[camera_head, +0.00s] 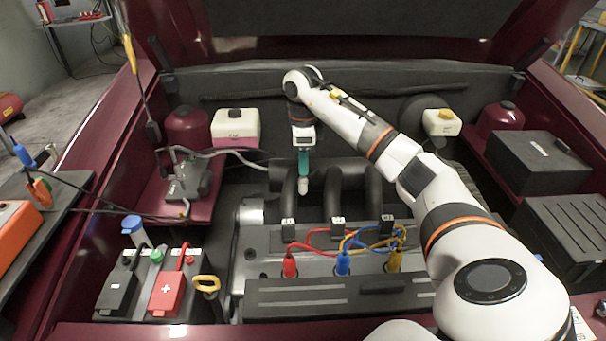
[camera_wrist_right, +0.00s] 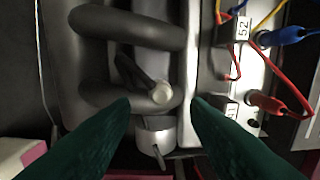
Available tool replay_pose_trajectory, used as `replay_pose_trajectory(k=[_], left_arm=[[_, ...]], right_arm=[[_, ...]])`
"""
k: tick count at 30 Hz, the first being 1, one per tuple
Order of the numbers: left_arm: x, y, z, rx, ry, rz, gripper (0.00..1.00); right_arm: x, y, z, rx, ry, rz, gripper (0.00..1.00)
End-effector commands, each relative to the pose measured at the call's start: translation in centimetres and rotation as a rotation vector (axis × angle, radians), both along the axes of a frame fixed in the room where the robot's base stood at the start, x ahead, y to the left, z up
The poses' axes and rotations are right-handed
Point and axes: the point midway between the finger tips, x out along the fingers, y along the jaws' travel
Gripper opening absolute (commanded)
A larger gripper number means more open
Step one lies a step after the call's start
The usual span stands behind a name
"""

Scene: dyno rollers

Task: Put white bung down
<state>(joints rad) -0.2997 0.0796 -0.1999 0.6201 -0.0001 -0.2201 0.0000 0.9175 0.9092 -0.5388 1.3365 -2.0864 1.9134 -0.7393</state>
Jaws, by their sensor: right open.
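My right gripper (camera_head: 303,168) hangs pointing down over the dark curved engine pipes, its teal fingers toward the engine. In the right wrist view the two green fingers (camera_wrist_right: 162,104) are apart, with a clear gap between the tips. The small white bung (camera_head: 303,186) shows just below the fingertips in the head view. In the wrist view the bung (camera_wrist_right: 162,94) appears as a pale round end between and slightly beyond the tips, against a dark pipe. The fingers do not visibly touch it. What supports it is hard to tell. My left gripper is not in view.
Dark curved pipes (camera_head: 332,190) stand close around the gripper. Red, blue and yellow plug leads (camera_head: 343,262) lie nearer on the engine. A battery with a red cover (camera_head: 167,294) is front left. A white tank with pink liquid (camera_head: 235,126) stands behind left.

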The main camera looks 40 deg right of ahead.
Motion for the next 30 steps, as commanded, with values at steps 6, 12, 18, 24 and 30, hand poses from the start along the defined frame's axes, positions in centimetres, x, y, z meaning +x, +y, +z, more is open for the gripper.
replay_pose_trajectory(k=[6,12,18,24,30], left_arm=[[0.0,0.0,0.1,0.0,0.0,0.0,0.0],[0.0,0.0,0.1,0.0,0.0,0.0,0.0],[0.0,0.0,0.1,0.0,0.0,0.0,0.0],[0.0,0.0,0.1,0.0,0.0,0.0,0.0],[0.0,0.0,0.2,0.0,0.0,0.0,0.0]], right_arm=[[0.1,0.0,4.0,-0.001,-0.002,0.0,0.42],[0.0,0.0,5.2,0.0,0.001,-0.001,0.42],[0.0,0.0,5.2,0.0,0.001,-0.001,0.42],[0.0,0.0,5.2,0.0,0.001,-0.001,0.42],[0.0,0.0,5.2,0.0,0.001,0.0,0.42]])
